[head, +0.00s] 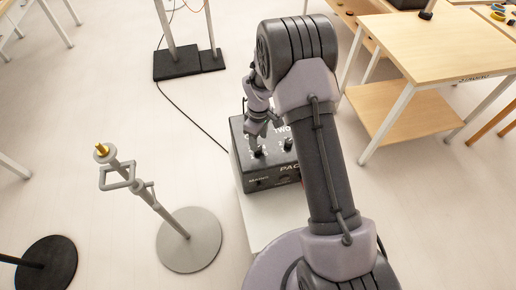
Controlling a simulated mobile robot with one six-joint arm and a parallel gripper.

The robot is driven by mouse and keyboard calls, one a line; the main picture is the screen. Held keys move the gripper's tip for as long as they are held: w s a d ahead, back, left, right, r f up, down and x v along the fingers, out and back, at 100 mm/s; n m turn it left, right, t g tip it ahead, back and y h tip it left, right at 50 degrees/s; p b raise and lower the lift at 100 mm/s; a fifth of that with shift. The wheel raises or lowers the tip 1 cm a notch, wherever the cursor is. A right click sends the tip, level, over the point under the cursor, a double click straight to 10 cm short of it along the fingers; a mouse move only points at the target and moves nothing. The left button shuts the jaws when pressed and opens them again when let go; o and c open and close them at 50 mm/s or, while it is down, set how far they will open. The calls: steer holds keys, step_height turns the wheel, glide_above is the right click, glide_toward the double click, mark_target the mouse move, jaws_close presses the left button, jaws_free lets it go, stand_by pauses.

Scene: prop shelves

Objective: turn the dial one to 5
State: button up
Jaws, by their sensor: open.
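A dark box (242,165) with white lettering sits low in the middle of the head view. The word "TWO" shows on its top, beside a black dial (288,144) on the right. A second black dial (259,153), on the left, is mostly covered by my gripper; I take it as dial one. Its pointer and scale cannot be read. My gripper (262,140) is open and points down at the left dial, with its fingers close above or around it. I cannot tell whether they touch it.
The box stands on a pale stand (258,212). A grey round-based stand (190,241) is to the left, and a black-based stand (186,64) is behind. A wooden table (440,45) with a lower shelf is at right. A black cable (190,121) crosses the floor.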

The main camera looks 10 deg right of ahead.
step_height(320, 180, down, 5)
steer(key=shift+r+b, duration=0.1)
steer(key=shift+b, duration=0.4)
jaws_close()
